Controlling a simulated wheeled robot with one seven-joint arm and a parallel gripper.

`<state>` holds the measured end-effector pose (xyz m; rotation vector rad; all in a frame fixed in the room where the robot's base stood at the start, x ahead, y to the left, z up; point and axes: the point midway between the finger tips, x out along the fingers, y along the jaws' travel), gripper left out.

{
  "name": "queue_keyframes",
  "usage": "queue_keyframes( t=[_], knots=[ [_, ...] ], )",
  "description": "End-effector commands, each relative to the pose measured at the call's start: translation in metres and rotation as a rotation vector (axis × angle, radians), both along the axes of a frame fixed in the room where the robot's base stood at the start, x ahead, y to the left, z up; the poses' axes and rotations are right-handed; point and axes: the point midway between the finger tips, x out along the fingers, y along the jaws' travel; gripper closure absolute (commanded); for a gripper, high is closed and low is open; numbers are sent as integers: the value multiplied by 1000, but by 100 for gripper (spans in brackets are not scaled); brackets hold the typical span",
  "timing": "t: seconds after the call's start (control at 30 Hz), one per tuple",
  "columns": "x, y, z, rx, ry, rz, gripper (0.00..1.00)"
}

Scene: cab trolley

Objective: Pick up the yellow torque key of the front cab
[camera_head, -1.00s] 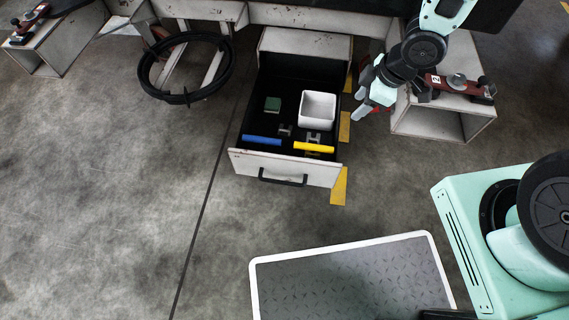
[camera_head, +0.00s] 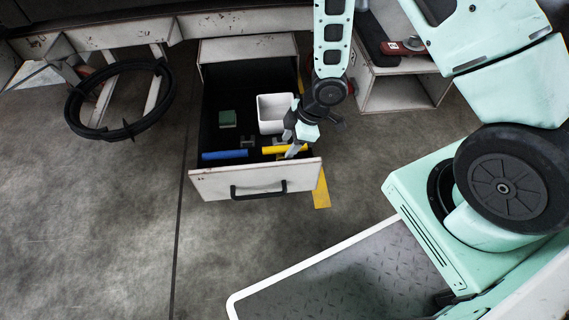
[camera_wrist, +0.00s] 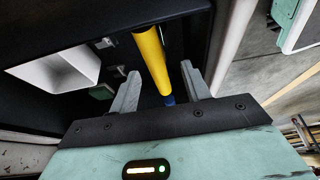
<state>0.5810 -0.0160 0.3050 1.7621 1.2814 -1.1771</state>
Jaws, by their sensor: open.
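The yellow torque key (camera_head: 283,149) lies in the open drawer near its front wall, with its yellow bar running left to right. In the wrist view the yellow bar (camera_wrist: 152,60) stands between the two fingers of my gripper (camera_wrist: 160,92). My gripper (camera_head: 294,150) is open, over the right part of the drawer by the yellow key, and partly hides the key's right end. I cannot tell whether the fingers touch it. A blue-handled key (camera_head: 225,154) lies to the left in the drawer; its blue end also shows beyond the yellow bar in the wrist view (camera_wrist: 169,100).
The drawer (camera_head: 250,181) is pulled out, its front wall close to my gripper. A white box (camera_head: 274,112) stands just behind the yellow key, and a green block (camera_head: 227,118) lies farther left. An open-fronted cabinet (camera_head: 395,92) stands to the right.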

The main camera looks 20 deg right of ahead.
Motion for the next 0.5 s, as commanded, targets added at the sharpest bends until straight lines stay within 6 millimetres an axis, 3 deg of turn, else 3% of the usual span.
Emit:
queue_keyframes(
  t=[0.27, 0.5],
  knots=[
    [2, 5, -15, 0, -1, 0, 53],
    [7, 13, -45, -1, 0, 2, 53]
  ],
)
